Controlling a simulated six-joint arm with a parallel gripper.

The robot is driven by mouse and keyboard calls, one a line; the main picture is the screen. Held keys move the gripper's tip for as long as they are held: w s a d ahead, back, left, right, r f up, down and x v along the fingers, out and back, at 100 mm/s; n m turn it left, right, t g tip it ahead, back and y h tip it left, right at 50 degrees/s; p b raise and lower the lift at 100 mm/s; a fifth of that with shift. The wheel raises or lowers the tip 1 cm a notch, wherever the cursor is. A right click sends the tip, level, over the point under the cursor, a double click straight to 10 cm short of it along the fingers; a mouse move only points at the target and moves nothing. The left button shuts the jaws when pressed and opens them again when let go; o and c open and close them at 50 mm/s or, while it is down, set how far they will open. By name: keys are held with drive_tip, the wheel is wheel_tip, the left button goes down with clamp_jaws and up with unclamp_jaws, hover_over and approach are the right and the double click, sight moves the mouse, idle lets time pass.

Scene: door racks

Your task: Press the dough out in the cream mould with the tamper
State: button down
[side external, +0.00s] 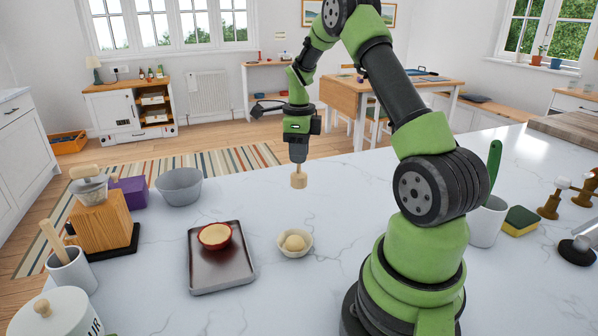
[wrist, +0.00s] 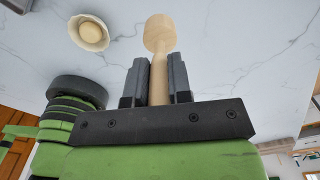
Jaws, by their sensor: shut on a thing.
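My gripper (side external: 298,158) is shut on the wooden tamper (side external: 299,178) and holds it upright above the counter, head down. The wrist view shows the pale tamper (wrist: 158,34) between the two dark fingers of my gripper (wrist: 158,78). The cream mould (side external: 295,255) stands on the counter nearer the camera, apart from the tamper. A rounded ball of dough (side external: 295,242) sits in it. In the wrist view the cream mould (wrist: 74,32) with the dough (wrist: 90,31) is at the upper left, to the side of the tamper head.
The marble between the tamper and the cream mould is clear.

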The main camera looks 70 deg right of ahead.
sight(295, 239)
drive_tip(key=shift+r, duration=0.75)
drive_tip(key=shift+a+r, duration=0.2)
drive_tip(key=shift+a, duration=0.2)
drive_tip(key=shift+s+a+f+n, duration=0.8)
drive_tip(key=shift+a+f+n, duration=0.2)
drive_tip(key=shift+a, duration=1)
drive_tip(key=shift+s+a+f+n, duration=0.75)
drive_tip(key=shift+a+f+n, duration=0.25)
drive_tip(key=shift+a, duration=1)
drive_tip(key=shift+s+a+f+n, duration=0.8)
drive_tip(key=shift+a+f+n, duration=0.15)
drive_tip(key=shift+a, duration=1.05)
drive_tip(key=shift+f, duration=1.2)
drive_tip(key=shift+r, duration=0.1)
drive_tip(key=shift+r, duration=0.8)
